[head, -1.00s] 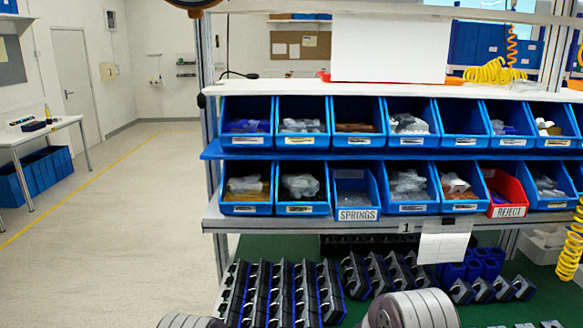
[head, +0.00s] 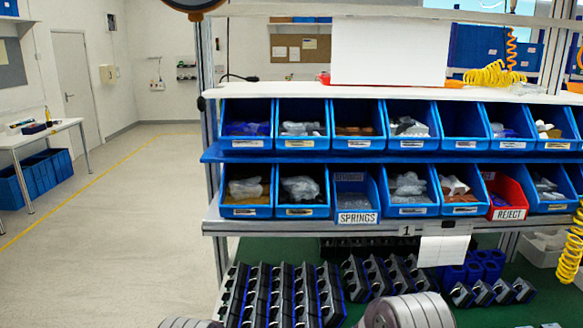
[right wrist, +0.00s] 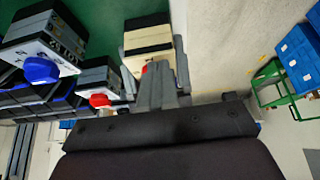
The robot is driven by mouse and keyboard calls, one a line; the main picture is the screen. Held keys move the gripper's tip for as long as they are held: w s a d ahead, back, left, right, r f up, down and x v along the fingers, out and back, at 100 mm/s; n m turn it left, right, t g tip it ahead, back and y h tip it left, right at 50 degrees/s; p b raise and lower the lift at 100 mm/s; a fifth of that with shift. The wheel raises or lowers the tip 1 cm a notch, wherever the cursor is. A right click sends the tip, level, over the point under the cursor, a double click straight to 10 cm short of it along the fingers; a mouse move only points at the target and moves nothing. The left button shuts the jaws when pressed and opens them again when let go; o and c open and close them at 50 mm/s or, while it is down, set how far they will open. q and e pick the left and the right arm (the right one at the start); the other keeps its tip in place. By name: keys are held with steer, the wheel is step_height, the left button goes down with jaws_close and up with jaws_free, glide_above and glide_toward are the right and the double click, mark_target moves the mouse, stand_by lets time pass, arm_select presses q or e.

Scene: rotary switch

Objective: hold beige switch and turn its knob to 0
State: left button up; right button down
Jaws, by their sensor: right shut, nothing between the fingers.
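The beige switch (right wrist: 147,38), a cream box with dark bands, shows in the right wrist view just beyond my right fingers. A small red patch (right wrist: 144,70) at its near side may be its knob; my fingers hide most of it, so its setting cannot be read. My right gripper (right wrist: 160,78) is shut and empty, with its fingertips in front of the beige switch; I cannot tell if they touch. My left gripper is out of view. In the head view neither gripper nor the beige switch can be made out.
Left of the fingers stand a grey switch with a blue knob (right wrist: 42,69) and one with a red knob (right wrist: 100,99). The head view shows a shelf with blue bins (head: 302,190), a red reject bin (head: 508,190) and rows of dark parts (head: 285,295). Floor is clear at left.

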steer(key=shift+w+d, duration=0.1)
steer(key=shift+w, duration=0.15)
steer(key=shift+w, duration=0.8)
steer(key=shift+w, duration=0.1)
stand_by(0.3)
step_height(320, 180, up, 6)
steer(key=shift+d, duration=0.3)
stand_by(0.4)
